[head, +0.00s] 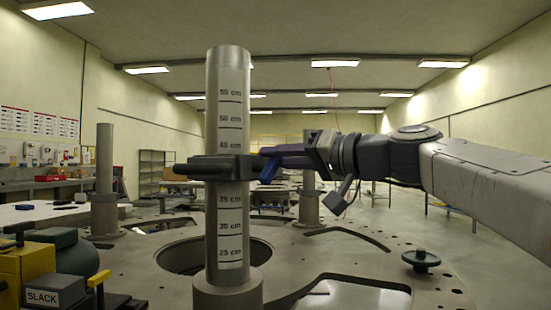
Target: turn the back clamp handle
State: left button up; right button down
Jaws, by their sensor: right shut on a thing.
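A thick grey post (228,110) with a centimetre scale stands in front of me. A dark clamp (222,168) goes around it near the 40 cm mark, with a stub to the left. My right gripper (278,152) comes in from the right and is shut at the clamp's right side, apparently on its handle. The gripped part is mostly hidden. My left gripper is not in view.
The posts stand on a large grey plate (150,265) with round and curved openings. Other posts stand at the left (105,175) and behind my right gripper (309,205). A dark knob (421,260) is at the right. A yellow block (25,270) and a SLACK box (55,292) sit front left.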

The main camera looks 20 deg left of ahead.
jog(key=m, duration=0.4)
jog(key=shift+w+d+f+m, duration=0.15)
jog(key=shift+w+f+m, duration=0.2)
jog(key=shift+m, duration=0.05)
jog(key=shift+w+f+m, duration=0.1)
jog(key=shift+f+m, duration=0.2)
jog(key=shift+m, duration=0.95)
jog(key=shift+w+f+m, duration=0.1)
jog(key=shift+f+m, duration=0.15)
jog(key=shift+m, duration=1)
jog(key=c, duration=0.8)
grip_release()
jog(key=shift+f, duration=0.1)
jog(key=shift+o, duration=0.2)
jog(key=b+v, duration=0.1)
jog(key=v, duration=0.9)
jog(key=shift+s+d+b, duration=0.15)
jog(key=shift+d+b, duration=0.15)
jog(key=shift+b, duration=0.1)
